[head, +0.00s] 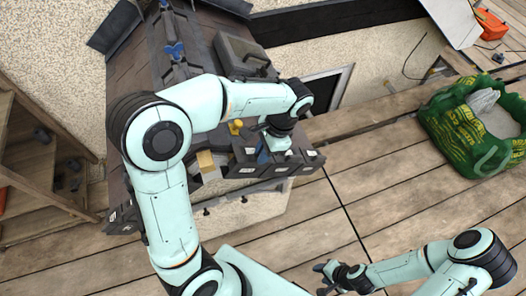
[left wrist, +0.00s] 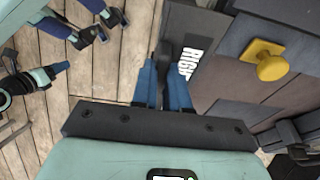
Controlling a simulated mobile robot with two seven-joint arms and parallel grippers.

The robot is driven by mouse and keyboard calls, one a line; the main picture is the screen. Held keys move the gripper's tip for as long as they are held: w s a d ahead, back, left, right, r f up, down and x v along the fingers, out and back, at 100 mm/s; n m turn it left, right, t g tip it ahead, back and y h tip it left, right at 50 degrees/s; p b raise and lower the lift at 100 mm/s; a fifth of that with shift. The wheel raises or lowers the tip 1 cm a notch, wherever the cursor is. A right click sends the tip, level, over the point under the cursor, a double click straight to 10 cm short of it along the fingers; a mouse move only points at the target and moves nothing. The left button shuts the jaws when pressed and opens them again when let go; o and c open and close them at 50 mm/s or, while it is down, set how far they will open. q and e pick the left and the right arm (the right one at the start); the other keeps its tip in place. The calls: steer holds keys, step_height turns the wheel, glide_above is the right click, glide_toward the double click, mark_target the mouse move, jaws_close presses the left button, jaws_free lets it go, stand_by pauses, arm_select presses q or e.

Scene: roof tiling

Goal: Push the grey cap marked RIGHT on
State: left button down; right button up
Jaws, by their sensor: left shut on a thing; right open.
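The grey cap marked RIGHT (left wrist: 188,62) shows in the left wrist view, its white label facing the camera beside the roof's dark tiles. My left gripper (left wrist: 165,78) is shut on its dark grey upright part, with a blue finger on each side. In the head view my left gripper (head: 272,150) is at the lower right edge of the small tiled roof (head: 195,45). There the fingers and arm partly hide the cap, and I cannot tell whether it is fully seated. My right gripper (head: 324,271) is open and empty, low over the deck.
A yellow knob (head: 236,127) stands on the roof; it also shows in the left wrist view (left wrist: 268,62). A tan block (head: 207,163) is left of my left gripper. A green bag (head: 455,125) lies at the right. Wooden shelves (head: 35,175) stand left. The middle deck is clear.

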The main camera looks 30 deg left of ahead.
stand_by(0.6)
arm_select(q)
steer(key=c, duration=1.1)
jaws_free()
steer(key=shift+o, duration=0.2)
